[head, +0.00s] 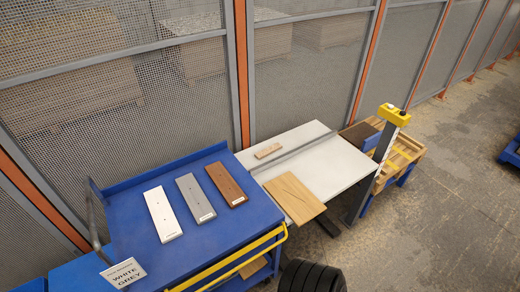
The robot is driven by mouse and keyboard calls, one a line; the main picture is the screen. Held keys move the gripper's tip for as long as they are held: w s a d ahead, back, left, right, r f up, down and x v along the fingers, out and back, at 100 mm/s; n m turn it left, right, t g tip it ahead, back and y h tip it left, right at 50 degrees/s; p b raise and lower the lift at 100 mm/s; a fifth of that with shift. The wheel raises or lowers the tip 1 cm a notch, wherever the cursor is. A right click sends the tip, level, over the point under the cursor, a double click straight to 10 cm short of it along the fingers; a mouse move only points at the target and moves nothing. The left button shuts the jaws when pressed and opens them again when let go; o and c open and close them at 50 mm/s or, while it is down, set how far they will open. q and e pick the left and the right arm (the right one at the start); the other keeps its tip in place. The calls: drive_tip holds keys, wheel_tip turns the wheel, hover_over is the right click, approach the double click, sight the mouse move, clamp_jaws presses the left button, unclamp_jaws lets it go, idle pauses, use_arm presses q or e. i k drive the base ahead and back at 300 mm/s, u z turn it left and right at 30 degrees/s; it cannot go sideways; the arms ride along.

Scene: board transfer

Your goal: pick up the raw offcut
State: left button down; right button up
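A small pale block of bare wood (267,151), which looks like the raw offcut, lies flat near the back left of a white-topped table (332,173). A larger bare wooden board (294,197) lies at the table's front left corner, and I cannot rule out that one by looks alone. Another bare wood piece (252,268) shows partly on the lower shelf of the blue cart. Neither of my grippers shows in the head view.
A blue cart (140,197) left of the table carries white (163,214), grey (195,198) and brown (226,184) boards and a sign (123,273) reading "WHITE GREY". A grey bar (295,150) crosses the table. A yellow-topped post (393,115) stands right; mesh fencing runs behind.

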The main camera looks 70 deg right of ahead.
sight(260, 155)
drive_tip(key=z, duration=3.9)
drive_tip(key=i, duration=3.35)
drive_tip(key=u, duration=4.05)
